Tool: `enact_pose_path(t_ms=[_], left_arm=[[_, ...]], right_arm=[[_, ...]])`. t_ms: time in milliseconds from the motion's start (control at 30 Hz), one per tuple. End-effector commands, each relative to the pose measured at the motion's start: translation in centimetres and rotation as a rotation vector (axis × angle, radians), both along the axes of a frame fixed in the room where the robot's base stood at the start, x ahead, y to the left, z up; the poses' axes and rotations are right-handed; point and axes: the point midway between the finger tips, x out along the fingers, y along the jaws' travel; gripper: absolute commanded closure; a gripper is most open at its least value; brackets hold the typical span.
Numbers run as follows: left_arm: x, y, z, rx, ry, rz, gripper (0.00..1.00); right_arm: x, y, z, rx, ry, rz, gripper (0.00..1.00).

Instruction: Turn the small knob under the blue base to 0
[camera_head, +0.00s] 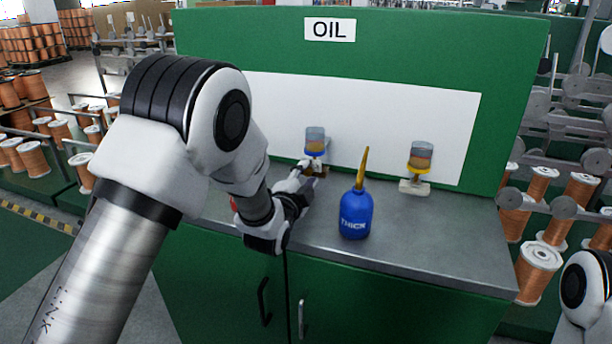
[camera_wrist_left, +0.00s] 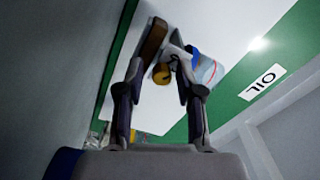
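The oil cup (camera_head: 315,134) with the blue base (camera_head: 315,153) stands at the back of the grey counter, against the white panel. The blue base also shows in the left wrist view (camera_wrist_left: 195,58). Near it is a small round brass-coloured knob (camera_wrist_left: 162,73). My left gripper (camera_head: 304,178) reaches in just below and in front of this cup. In the left wrist view my left gripper's fingers (camera_wrist_left: 160,72) are apart, with the knob between their tips; I cannot tell whether they touch it. The knob's setting cannot be read. My right gripper is out of view.
A second oil cup (camera_head: 421,155) with a yellow base stands farther right. A blue oil can (camera_head: 356,213) with a tall yellow spout stands on the counter (camera_head: 430,240), right of my left gripper. Green cabinet doors are below. Copper spools (camera_head: 540,265) stand right.

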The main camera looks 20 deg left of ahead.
Motion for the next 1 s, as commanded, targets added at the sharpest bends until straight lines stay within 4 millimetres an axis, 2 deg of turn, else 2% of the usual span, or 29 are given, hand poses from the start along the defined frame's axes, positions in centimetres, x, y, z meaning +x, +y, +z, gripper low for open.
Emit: enact_pose_path(t_ms=[267, 367, 467, 700, 800, 1000], left_arm=[[0.0, 0.0, 0.1, 0.001, -0.004, -0.001, 0.55], [-0.6, 0.0, 0.1, 0.001, -0.004, -0.001, 0.55], [-2.2, 0.1, 0.1, 0.002, -0.002, 0.000, 0.55], [-8.4, 0.3, 0.1, 0.002, 0.000, 0.000, 0.55], [-10.4, 0.4, 0.0, 0.002, 0.001, 0.000, 0.55], [-12.0, 0.4, 0.1, 0.000, -0.002, 0.000, 0.55]], right_arm=[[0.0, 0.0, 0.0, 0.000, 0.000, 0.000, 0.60], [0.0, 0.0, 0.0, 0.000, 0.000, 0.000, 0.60], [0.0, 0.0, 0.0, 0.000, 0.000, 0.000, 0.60], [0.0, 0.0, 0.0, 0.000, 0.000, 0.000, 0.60], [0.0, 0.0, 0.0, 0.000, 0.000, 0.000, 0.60], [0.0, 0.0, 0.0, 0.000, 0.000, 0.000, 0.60]])
